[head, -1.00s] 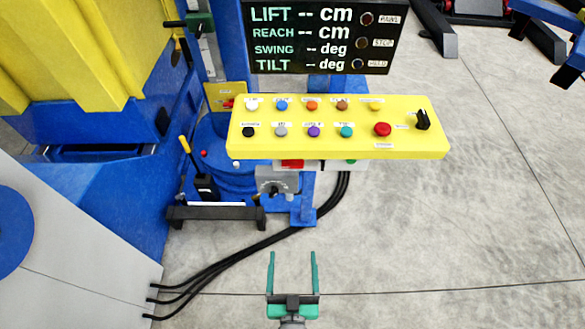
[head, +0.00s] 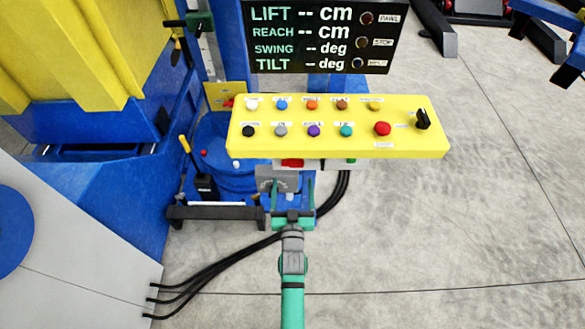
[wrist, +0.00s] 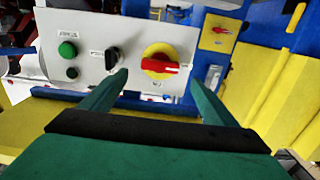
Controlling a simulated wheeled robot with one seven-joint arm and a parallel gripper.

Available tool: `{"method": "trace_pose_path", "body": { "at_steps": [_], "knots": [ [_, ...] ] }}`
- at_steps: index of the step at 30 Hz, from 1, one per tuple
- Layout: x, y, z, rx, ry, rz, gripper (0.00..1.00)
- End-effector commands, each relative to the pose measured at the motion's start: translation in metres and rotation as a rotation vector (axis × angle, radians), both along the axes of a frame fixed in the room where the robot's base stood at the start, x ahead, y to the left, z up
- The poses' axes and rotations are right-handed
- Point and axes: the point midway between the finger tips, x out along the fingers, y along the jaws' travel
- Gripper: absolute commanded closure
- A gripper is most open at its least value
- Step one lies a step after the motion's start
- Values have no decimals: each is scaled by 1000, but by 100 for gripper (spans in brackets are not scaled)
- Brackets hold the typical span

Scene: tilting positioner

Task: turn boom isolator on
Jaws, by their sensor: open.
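A yellow round rotary switch with a red handle (wrist: 160,66) sits on a grey panel (wrist: 92,30) in the wrist view. The red handle lies roughly crosswise in that picture. A smaller red lever (wrist: 221,30) on a yellow plate shows at the right; in the head view that plate (head: 222,92) is left of the console. Labels are too small to read, so I cannot tell which is the boom isolator. My gripper (head: 292,183) is open and empty below the console; in the wrist view its fingers (wrist: 160,78) straddle the rotary switch in the picture, with no contact visible.
The yellow button console (head: 400,148) overhangs my gripper. A display (head: 335,35) shows dashes. A black knob (wrist: 112,58) and a green button (wrist: 67,49) share the panel. A grey box (head: 277,178) is near my fingers.

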Motion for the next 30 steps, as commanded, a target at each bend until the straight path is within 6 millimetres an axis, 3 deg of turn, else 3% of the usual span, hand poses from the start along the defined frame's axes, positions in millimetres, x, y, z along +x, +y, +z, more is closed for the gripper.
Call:
{"method": "trace_pose_path", "body": {
  "at_steps": [6,12,18,27,30],
  "knots": [
    [39,0,1,0,-2,0,19],
    [64,0,0,0,-1,1,19],
    [76,0,0,0,0,0,19],
    [77,0,0,0,0,0,19],
    [77,0,0,0,0,0,43]
  ]
}}
